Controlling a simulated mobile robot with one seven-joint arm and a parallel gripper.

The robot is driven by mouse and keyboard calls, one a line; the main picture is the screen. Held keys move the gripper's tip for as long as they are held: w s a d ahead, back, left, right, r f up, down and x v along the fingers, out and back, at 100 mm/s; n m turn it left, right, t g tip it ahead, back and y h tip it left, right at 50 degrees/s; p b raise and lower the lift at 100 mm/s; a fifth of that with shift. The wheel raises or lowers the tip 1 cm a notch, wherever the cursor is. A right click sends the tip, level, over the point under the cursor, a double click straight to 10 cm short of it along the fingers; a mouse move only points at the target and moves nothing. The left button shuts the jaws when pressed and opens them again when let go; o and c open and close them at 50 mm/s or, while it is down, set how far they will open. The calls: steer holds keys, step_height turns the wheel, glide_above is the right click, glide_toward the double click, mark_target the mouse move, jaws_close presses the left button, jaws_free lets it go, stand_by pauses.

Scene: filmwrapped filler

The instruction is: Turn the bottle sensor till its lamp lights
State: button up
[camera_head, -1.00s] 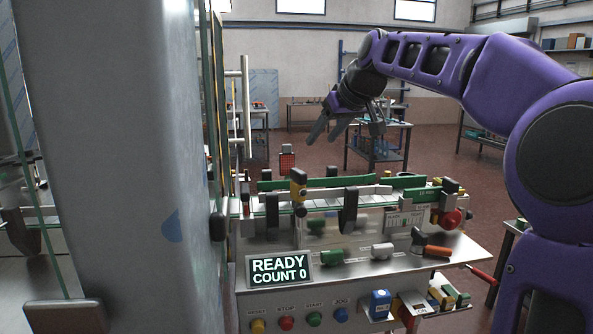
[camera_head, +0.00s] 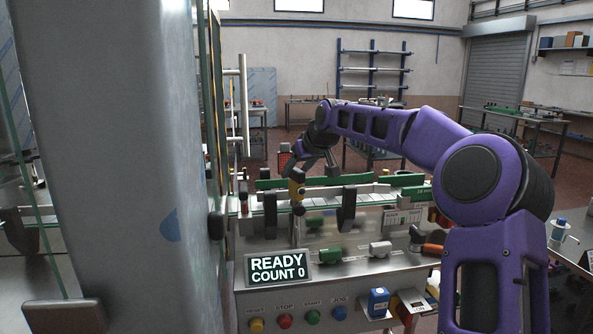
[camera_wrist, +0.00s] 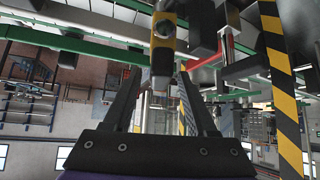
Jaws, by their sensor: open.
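The bottle sensor (camera_head: 297,190), a small yellow and black block, stands upright on the conveyor's near side in the head view. In the wrist view the sensor (camera_wrist: 163,42) shows a round dark lens on its yellow part, and its grey-black end lies between the fingers. My gripper (camera_head: 319,166) is open, just behind and to the right of the sensor in the head view. In the wrist view my gripper (camera_wrist: 159,76) has a finger on each side of the sensor, with gaps visible. I cannot make out a lit lamp on the sensor.
A display (camera_head: 279,269) reads READY, COUNT 0. Green guide rails (camera_head: 312,181) run along the conveyor, and a dark bracket (camera_head: 347,208) stands right of the sensor. A large grey panel (camera_head: 110,150) fills the left. A yellow-black striped post (camera_wrist: 281,85) is close on the right.

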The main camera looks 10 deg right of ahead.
steer(key=shift+c, duration=0.3)
jaws_close()
steer(key=shift+a, duration=0.1)
steer(key=shift+a+m+h+b, duration=0.1)
steer(key=shift+m+h+b, duration=0.2)
steer(key=shift+m+h, duration=1.2)
steer(key=shift+m, duration=0.3)
